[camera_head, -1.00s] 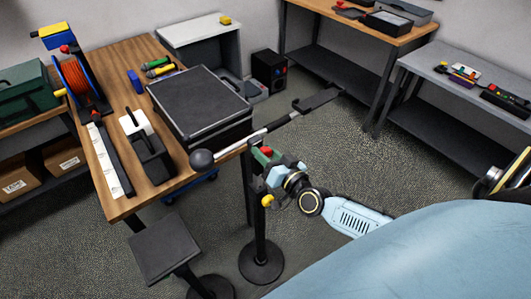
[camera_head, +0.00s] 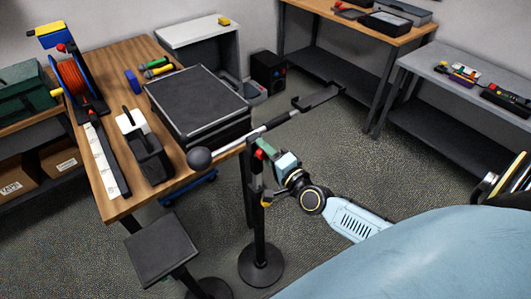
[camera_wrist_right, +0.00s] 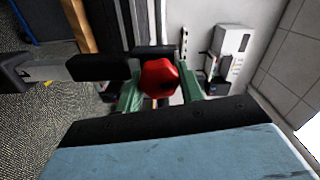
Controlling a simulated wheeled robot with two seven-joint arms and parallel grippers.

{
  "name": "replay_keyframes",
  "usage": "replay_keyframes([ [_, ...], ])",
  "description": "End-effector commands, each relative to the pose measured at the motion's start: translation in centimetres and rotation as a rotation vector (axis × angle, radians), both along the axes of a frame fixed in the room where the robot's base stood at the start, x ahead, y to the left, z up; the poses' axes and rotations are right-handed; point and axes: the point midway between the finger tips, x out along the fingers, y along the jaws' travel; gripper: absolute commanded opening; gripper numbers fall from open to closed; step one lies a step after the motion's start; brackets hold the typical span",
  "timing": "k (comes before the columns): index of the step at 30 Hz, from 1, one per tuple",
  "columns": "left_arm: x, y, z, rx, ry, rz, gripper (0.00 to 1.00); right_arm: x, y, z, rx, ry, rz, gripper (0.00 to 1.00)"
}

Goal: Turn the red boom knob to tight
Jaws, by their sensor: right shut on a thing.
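The red boom knob (camera_wrist_right: 158,79) shows clearly in the right wrist view, between the green fingers of my right gripper (camera_wrist_right: 160,88). In the head view the red knob (camera_head: 258,155) is a small patch at the top of the stand, partly hidden by the gripper. My right gripper (camera_head: 268,153) is shut on it. The boom (camera_head: 236,143) is a light bar above the knob, running from a dark ball (camera_head: 199,158) to a dark forked end (camera_head: 318,97). I cannot read any tight mark. My left gripper is not in view.
The black stand has a round foot (camera_head: 261,265) on the floor. A wooden table (camera_head: 117,208) at the left carries a black case (camera_head: 198,100) and a red cable reel (camera_head: 72,78). A small dark platform (camera_head: 161,249) stands in front. Carpet to the right is open.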

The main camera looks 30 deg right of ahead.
Motion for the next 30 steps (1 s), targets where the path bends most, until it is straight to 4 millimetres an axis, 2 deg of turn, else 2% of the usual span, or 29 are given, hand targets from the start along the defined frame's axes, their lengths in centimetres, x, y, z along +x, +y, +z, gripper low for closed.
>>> replay_keyframes([
  [12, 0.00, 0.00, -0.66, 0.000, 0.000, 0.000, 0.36, -0.02, -0.02, -0.14, 0.181, 0.015, -0.001, 0.15],
  [28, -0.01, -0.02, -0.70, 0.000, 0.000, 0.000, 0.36, -0.02, 0.01, -0.11, 0.206, 0.017, 0.000, 0.15],
  [29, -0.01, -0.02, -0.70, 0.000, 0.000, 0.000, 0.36, -0.02, 0.01, -0.11, 0.206, 0.017, 0.000, 0.39],
  [30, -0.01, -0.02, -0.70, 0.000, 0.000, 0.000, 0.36, -0.02, 0.01, -0.11, 0.205, 0.017, 0.000, 0.44],
])
